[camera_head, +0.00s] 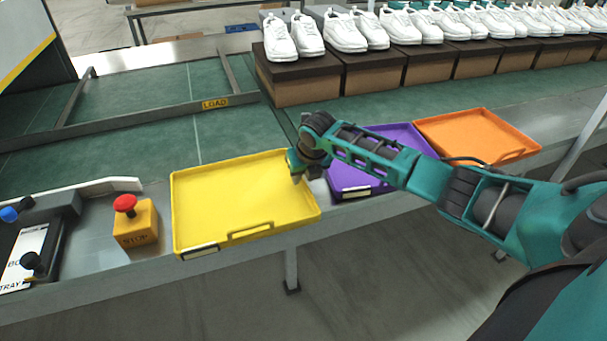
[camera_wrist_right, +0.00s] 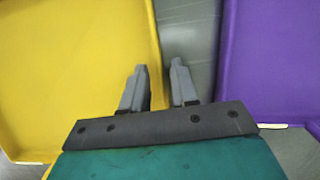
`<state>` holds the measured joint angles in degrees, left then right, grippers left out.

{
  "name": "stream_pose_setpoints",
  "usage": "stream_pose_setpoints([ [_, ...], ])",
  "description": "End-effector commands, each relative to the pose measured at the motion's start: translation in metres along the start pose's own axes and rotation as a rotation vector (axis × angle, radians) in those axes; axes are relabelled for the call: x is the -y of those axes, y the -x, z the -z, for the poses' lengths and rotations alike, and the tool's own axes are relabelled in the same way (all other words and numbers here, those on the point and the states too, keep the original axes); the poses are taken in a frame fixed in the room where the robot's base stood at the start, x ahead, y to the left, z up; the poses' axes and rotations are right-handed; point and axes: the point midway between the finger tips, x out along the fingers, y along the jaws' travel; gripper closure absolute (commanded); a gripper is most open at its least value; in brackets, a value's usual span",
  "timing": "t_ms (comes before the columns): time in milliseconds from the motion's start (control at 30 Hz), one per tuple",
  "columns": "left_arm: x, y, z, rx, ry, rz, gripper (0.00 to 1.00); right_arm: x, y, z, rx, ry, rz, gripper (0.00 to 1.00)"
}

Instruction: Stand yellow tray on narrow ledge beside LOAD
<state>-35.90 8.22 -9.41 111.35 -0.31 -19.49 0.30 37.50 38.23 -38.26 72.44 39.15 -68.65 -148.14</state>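The yellow tray (camera_head: 240,195) lies flat on the grey front shelf, its long handled side toward me. A yellow LOAD label (camera_head: 215,104) is on the narrow grey rail (camera_head: 130,121) crossing the green belt. My right gripper (camera_head: 297,174) is at the tray's right rim, pointing down. In the right wrist view the gripper (camera_wrist_right: 159,85) has its fingers apart, one over the yellow tray (camera_wrist_right: 75,70) and one over the grey gap, with the rim between them. Whether they touch the rim cannot be told. My left gripper is out of view.
A purple tray (camera_head: 345,182), partly behind my right arm, and an orange tray (camera_head: 478,135) lie to the right. A red-topped STOP button box (camera_head: 135,223) stands close left of the yellow tray. White shoes on brown boxes (camera_head: 300,82) line the back.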

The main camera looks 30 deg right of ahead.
Motion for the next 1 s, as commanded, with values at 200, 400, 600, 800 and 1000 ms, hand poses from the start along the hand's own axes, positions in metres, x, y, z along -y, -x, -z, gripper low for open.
stream_pose_setpoints([
  [200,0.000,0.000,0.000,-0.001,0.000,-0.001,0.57,0.000,0.000,0.000,0.000,0.000,0.000,0.70],
  [400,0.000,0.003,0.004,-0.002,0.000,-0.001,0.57,0.000,0.014,-0.002,0.003,0.000,-0.001,0.70],
  [600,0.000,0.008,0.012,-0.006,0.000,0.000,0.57,0.000,0.051,-0.003,0.004,0.002,-0.001,0.70],
  [800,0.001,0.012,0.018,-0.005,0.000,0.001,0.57,0.000,0.092,-0.002,0.003,0.002,0.001,0.70],
  [1000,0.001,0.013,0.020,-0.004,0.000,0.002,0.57,0.000,0.117,-0.002,0.001,0.000,0.000,0.70],
])
